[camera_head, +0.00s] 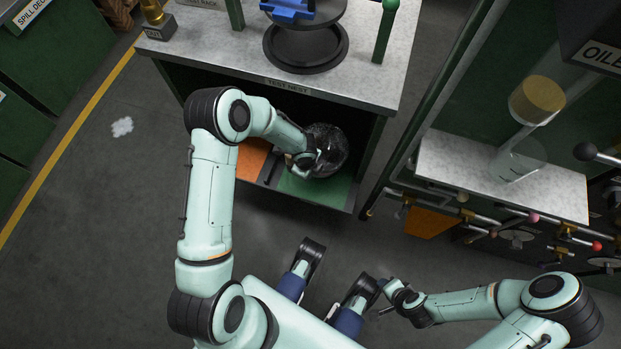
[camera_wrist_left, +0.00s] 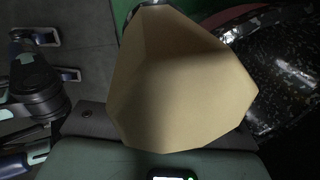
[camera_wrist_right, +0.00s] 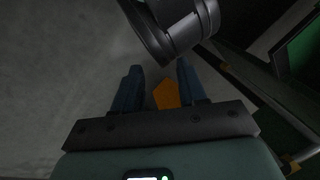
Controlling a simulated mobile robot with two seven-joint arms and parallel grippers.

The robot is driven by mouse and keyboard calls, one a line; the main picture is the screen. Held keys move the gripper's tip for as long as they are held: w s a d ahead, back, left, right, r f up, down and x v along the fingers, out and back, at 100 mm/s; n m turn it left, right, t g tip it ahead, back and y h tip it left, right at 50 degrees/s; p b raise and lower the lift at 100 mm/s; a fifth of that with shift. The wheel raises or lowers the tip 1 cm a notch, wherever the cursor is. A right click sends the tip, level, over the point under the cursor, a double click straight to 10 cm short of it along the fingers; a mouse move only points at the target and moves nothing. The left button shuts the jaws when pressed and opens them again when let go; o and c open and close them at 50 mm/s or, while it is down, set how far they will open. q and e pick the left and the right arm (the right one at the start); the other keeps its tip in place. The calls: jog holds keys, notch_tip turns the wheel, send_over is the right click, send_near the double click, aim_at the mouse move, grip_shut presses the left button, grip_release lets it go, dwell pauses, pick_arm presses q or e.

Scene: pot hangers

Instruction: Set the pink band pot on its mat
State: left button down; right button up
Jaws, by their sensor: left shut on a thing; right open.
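A dark speckled pot (camera_head: 328,150) is inside the lower bay of the bench, over the right part of a green mat (camera_head: 312,190). In the left wrist view the pot (camera_wrist_left: 285,80) shows at the right, with a dull pink strip (camera_wrist_left: 222,18) along its edge. My left gripper (camera_head: 303,160) is shut at the pot's left side. A tan faceted piece (camera_wrist_left: 180,80), seemingly the pot's handle, hides its fingertips in the wrist view. I cannot tell whether the pot touches the mat. My right gripper (camera_wrist_right: 159,68) is open and empty, low over the floor.
An orange mat (camera_head: 252,158) lies left of the green one. The bench top (camera_head: 215,50) overhangs the bay and carries a black round stand (camera_head: 305,48). A rack with a pale shelf (camera_head: 450,165) and projecting rods stands to the right. The floor at left is mostly clear.

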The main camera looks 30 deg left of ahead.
pick_arm(q)
notch_tip(320, 180, down, 3)
jog(key=shift+w+f+b, duration=0.1)
jog(key=shift+w+b, duration=0.05)
jog(key=shift+b, duration=0.2)
notch_tip(320, 180, down, 3)
jog(key=shift+f+b, duration=0.15)
jog(key=shift+b, duration=0.4)
jog(key=shift+f, duration=0.5)
pick_arm(e)
jog(key=shift+t+h, duration=0.3)
jog(key=shift+t, duration=0.3)
jog(key=w+f, duration=0.1)
jog(key=w+d, duration=0.1)
jog(key=w+d+f, duration=0.1)
jog(key=w, duration=0.1)
jog(key=shift+w+f, duration=0.1)
jog(key=shift+f, duration=0.25)
jog(key=shift+f, duration=0.1)
pick_arm(q)
jog(key=shift+f+b, duration=0.1)
jog(key=shift+b, duration=0.2)
jog(key=c, duration=1.1)
grip_release()
pick_arm(e)
jog(key=shift+d+f, duration=0.1)
